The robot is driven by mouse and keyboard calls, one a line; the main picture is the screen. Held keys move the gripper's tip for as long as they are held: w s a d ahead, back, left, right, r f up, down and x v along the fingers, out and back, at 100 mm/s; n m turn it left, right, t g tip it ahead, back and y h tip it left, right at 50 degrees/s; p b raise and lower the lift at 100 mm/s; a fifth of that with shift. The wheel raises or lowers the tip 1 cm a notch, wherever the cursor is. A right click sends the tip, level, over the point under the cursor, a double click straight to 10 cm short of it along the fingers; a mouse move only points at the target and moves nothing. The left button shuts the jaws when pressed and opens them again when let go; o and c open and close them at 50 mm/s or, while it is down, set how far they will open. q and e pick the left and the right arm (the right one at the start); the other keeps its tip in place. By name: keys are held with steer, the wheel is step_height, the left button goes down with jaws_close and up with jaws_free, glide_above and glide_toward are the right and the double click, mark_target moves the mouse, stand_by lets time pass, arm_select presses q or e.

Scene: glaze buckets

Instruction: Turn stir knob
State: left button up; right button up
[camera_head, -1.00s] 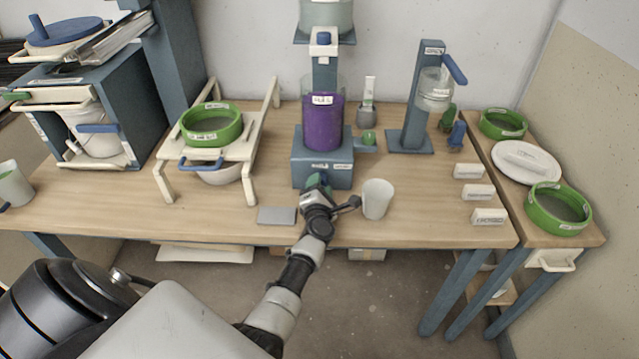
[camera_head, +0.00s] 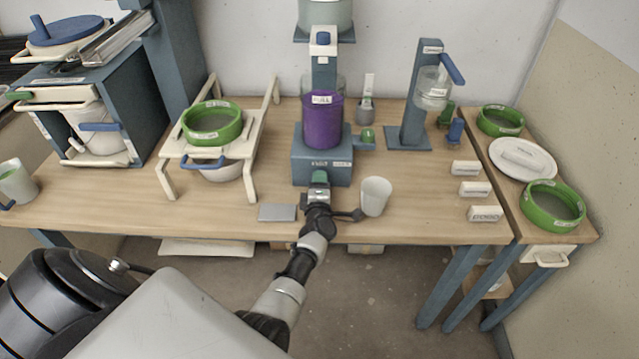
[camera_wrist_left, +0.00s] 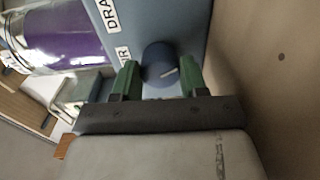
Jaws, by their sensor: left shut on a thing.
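The blue stir knob (camera_wrist_left: 159,64) has a white pointer line and sits on the front face of the blue mixer base (camera_head: 322,162). My left gripper (camera_wrist_left: 160,80) has its green fingers on either side of the knob, shut on it. In the head view my left gripper (camera_head: 319,178) is at the lower front of the base and hides the knob. A clear vessel of purple glaze (camera_head: 322,122) stands on the base. Part of a "DRA…" label and one ending in "IR" show in the wrist view. My right gripper is not in view.
A white cup (camera_head: 375,196) stands close to the right of my left wrist. A grey plate (camera_head: 277,212) lies to its left. A white stand with a green sieve (camera_head: 212,124) is further left.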

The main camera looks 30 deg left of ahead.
arm_select(q)
steer(key=shift+f, duration=0.1)
stand_by(0.3)
steer(key=o, duration=0.9)
steer(key=shift+s+d, duration=0.1)
steer(key=shift+s, duration=0.05)
steer(key=p+v, duration=0.4)
steer(key=v, duration=0.5)
steer(key=shift+s+d, duration=0.15)
steer(key=shift+s, duration=0.15)
steer(key=shift+s+d, duration=0.25)
steer(key=shift+s, duration=0.15)
